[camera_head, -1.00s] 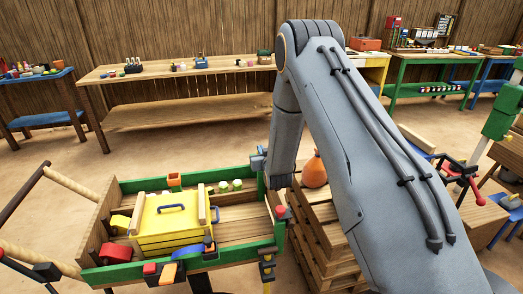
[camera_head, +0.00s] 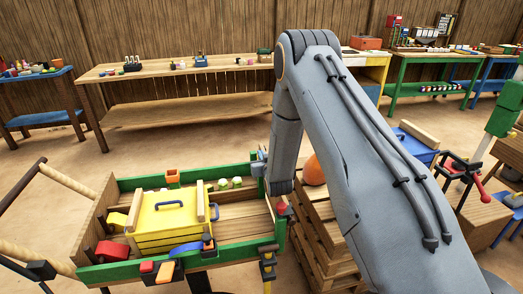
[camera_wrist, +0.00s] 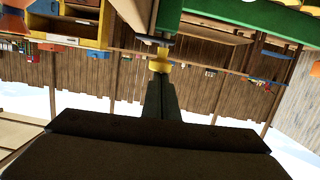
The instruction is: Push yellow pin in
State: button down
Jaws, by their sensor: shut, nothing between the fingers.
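In the wrist view, a yellow pin with a round head (camera_wrist: 159,66) stands out below a grey metal fitting near a green beam. My gripper (camera_wrist: 161,82) is shut and empty, with its dark fingertips at the pin's head. They look in line with it, touching or almost touching; I cannot tell which. In the head view, my arm hides the gripper, and I cannot make out the pin there. The arm's end reaches down at the right side of the green-railed cart (camera_head: 122,274).
A yellow box (camera_head: 167,211) sits in the cart. A red knob (camera_head: 282,208) is at the cart's right corner. Wooden pallets (camera_head: 318,232) and an orange vase (camera_head: 313,172) stand close to my arm. A long wooden bench (camera_head: 150,73) is behind, with clear floor before it.

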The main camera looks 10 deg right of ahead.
jog(key=shift+s+f, duration=0.25)
jog(key=shift+f, duration=0.25)
notch_tip(320, 180, up, 5)
jog(key=p, duration=0.3)
jog(key=s+r+g+b, duration=0.1)
jog(key=s+g, duration=0.4)
jog(key=s, duration=0.9)
jog(key=s+r+g+b, duration=0.1)
jog(key=s+r+g, duration=0.3)
jog(key=s, duration=1.1)
jog(key=s+r+g+b, duration=0.1)
jog(key=s+r+g, duration=0.2)
jog(key=s, duration=1.1)
jog(key=g, duration=0.2)
jog(key=shift+s+a+r+g, duration=0.2)
jog(key=shift+s+a+g, duration=0.05)
jog(key=shift+a+g, duration=0.15)
jog(key=shift+d, duration=0.1)
